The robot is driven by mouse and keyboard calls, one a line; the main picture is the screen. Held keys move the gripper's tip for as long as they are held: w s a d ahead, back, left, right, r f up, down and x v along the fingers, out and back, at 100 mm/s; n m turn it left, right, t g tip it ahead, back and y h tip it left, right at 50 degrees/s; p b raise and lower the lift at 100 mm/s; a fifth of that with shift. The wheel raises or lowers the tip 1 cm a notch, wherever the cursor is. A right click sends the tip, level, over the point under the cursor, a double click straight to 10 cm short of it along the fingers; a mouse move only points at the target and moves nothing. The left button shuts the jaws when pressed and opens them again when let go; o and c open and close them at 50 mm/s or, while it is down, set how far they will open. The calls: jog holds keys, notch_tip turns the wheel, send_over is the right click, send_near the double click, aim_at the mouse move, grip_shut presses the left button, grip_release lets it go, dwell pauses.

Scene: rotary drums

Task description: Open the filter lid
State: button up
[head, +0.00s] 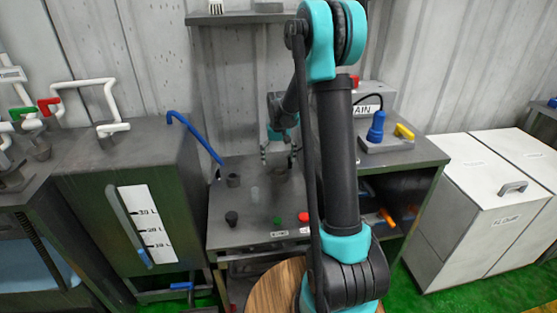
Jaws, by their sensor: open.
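My gripper (279,159) is open, pointing down over the back of the grey workbench (238,235). It is small in the head view, and my arm stands in front of part of the bench. A round grey-brown fitting (283,174) shows just below the fingers; I cannot tell whether they touch it. No label that I can read marks the filter lid. A white cabinet (470,190) at the right has a flat top with a grey handle (512,187) and a label too blurred to read surely; it looks shut.
A dark cup (233,180), a black knob (231,218), a green button (277,220) and a red button (303,217) are on the bench. A blue pipe (195,138) reaches over from the tank (105,160) at left. A control box (388,140) stands behind my arm.

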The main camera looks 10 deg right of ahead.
aim_at(287, 164)
jog(key=shift+c, duration=0.4)
jog(key=c, duration=1.6)
jog(key=shift+s+d, duration=0.1)
jog(key=shift+d, duration=0.05)
jog(key=d+n, duration=0.1)
jog(key=s+d+n, duration=0.1)
jog(key=n, duration=0.1)
jog(key=d+n, duration=0.1)
jog(key=shift+s, duration=0.4)
jog(key=shift+s+d+n, duration=0.15)
jog(key=shift+d+n, duration=0.8)
jog(key=shift+n, duration=0.35)
jog(key=shift+s+d+n, duration=0.15)
jog(key=shift+d+n, duration=0.8)
jog(key=shift+n, duration=0.35)
